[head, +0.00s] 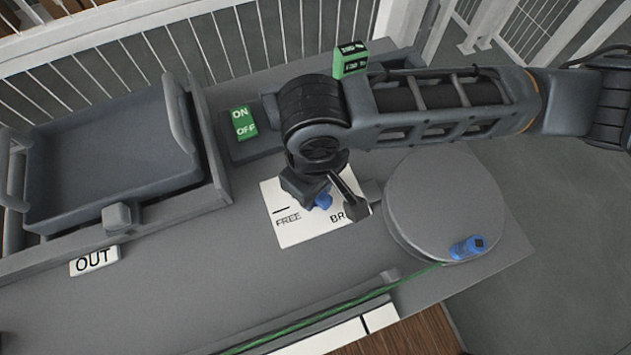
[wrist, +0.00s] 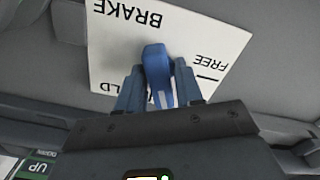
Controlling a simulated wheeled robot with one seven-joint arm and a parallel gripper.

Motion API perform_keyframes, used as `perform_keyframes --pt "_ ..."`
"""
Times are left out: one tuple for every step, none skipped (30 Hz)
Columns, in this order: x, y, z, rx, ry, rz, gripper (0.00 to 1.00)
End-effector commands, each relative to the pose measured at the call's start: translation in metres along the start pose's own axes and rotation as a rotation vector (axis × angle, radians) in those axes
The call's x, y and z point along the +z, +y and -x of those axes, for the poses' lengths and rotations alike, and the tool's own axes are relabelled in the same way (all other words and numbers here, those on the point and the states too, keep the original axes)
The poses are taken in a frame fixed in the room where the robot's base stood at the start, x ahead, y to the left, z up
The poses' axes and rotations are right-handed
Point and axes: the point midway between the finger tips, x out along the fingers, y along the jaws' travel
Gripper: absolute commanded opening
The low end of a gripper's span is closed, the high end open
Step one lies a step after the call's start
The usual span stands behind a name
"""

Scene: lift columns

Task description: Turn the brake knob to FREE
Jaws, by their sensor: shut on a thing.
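The blue brake knob (head: 323,201) sits on a white label plate (head: 292,233) with FREE at its left and BRAKE, partly covered, at its right. In the wrist view the same knob (wrist: 155,62) stands between my two fingers, and the plate (wrist: 112,52) appears upside down, with BRAKE at upper left, FREE at right and a partly hidden word ending in LD at lower left. The knob's visible end lies between the BRAKE and FREE words, apart from the short line by FREE. My gripper (wrist: 158,86) is shut on the knob. My wrist hides part of the plate in the head view.
A round grey disc (head: 430,190) right of the plate carries a small blue object (head: 468,247). A green ON/OFF switch (head: 243,122) is behind-left. A grey tray (head: 110,150) stands left, above an OUT label (head: 95,261). A green line (head: 330,312) crosses the front.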

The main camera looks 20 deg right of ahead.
Motion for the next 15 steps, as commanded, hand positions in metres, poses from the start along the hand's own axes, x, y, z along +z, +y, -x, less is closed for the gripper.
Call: perform_keyframes --pt "-0.0005 0.0003 0.0002 0.001 0.002 0.042 0.19" --pt "-0.0005 0.0003 0.0003 0.0 0.002 0.064 0.19" --pt "-0.0005 0.0002 0.0003 0.0 0.002 0.086 0.19" --pt "-0.0006 0.0003 0.0002 0.0 0.002 0.097 0.19" --pt "-0.0006 0.0002 0.0002 0.0 0.002 0.104 0.19" --pt "-0.0006 0.0002 0.0002 0.0 0.002 0.109 0.19" --pt "-0.0006 0.0002 0.0002 0.0 0.002 0.11 0.19" --pt "-0.0006 0.0002 0.0002 0.0 0.002 0.11 0.18" --pt "-0.0006 0.0002 0.0002 0.0 0.002 0.109 0.18" --pt "-0.0006 0.0002 0.0002 0.0 0.002 0.109 0.18" --pt "-0.0006 0.0002 0.0002 0.0 0.002 0.109 0.18" --pt "-0.0006 0.0001 0.0002 0.0 0.002 0.11 0.18" --pt "-0.0006 0.0001 0.0002 0.0 0.002 0.115 0.18" --pt "-0.0006 0.0002 0.0002 0.0 0.003 0.125 0.18" --pt "-0.0006 0.0002 0.0002 0.0 0.003 0.15 0.18"
